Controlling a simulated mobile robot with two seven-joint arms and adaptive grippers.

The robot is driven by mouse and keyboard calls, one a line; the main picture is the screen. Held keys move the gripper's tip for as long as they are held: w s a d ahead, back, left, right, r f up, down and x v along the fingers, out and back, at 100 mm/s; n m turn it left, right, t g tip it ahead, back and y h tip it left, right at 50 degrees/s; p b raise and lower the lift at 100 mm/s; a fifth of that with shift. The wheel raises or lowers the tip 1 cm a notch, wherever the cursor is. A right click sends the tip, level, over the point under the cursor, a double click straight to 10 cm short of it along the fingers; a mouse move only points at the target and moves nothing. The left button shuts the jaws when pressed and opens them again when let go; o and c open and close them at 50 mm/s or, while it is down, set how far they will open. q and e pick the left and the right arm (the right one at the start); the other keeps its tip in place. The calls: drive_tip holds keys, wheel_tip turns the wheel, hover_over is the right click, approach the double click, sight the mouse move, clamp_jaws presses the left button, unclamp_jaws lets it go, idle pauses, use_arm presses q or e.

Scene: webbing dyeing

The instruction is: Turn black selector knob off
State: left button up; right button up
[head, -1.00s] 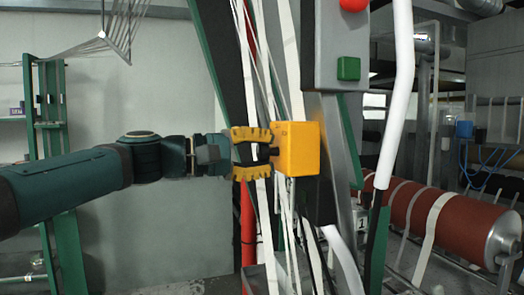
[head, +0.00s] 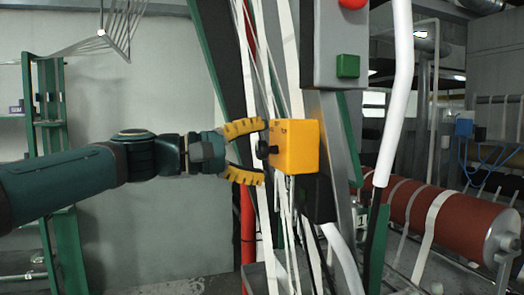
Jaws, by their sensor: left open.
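The black selector knob (head: 263,150) sticks out from the left face of a yellow box (head: 297,147) near the middle of the head view. My left gripper (head: 262,151) comes in from the left with its yellow fingers spread open. One fingertip is above the knob and the other below it, with the knob between or just past the tips. I see gaps between the fingers and the knob. The knob's exact angle is too small to tell. My right gripper is not in view.
A grey panel with a red button (head: 352,3) and a green button (head: 348,66) stands above right of the box. White webbing straps hang close around the box. A red-brown roller (head: 446,222) lies at the right, and a green rack (head: 48,150) stands at the left.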

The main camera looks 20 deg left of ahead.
use_arm(q)
drive_tip(key=v, duration=1.1)
drive_tip(key=shift+s, duration=0.1)
drive_tip(key=w+d+f+n+g+y, duration=0.15)
drive_tip(key=w+f, duration=0.25)
drive_tip(key=f, duration=0.6)
drive_tip(key=w+d+f+y+b, duration=0.1)
drive_tip(key=w+f+y, duration=0.25)
drive_tip(key=f, duration=0.55)
drive_tip(key=w+d+f+n+g+y, duration=0.1)
drive_tip(key=w+f, duration=0.3)
drive_tip(key=f, duration=0.6)
wheel_tip(320, 180, down, 23)
drive_tip(key=s+d+m+g+y+b, duration=0.1)
drive_tip(key=s+d+g+y, duration=0.1)
drive_tip(key=d+g+y, duration=0.15)
drive_tip(key=s+d+f+m+g+y+b, duration=0.1)
drive_tip(key=s+d+f+m, duration=0.2)
drive_tip(key=s+f, duration=0.5)
drive_tip(key=s+d+f+m+g+b, duration=0.1)
drive_tip(key=s+d+f+m, duration=0.2)
drive_tip(key=s+f, duration=0.6)
wheel_tip(320, 180, down, 6)
drive_tip(key=shift+s+d+f+y, duration=0.15)
drive_tip(key=shift+s+d+y, duration=0.15)
drive_tip(key=shift+d, duration=0.25)
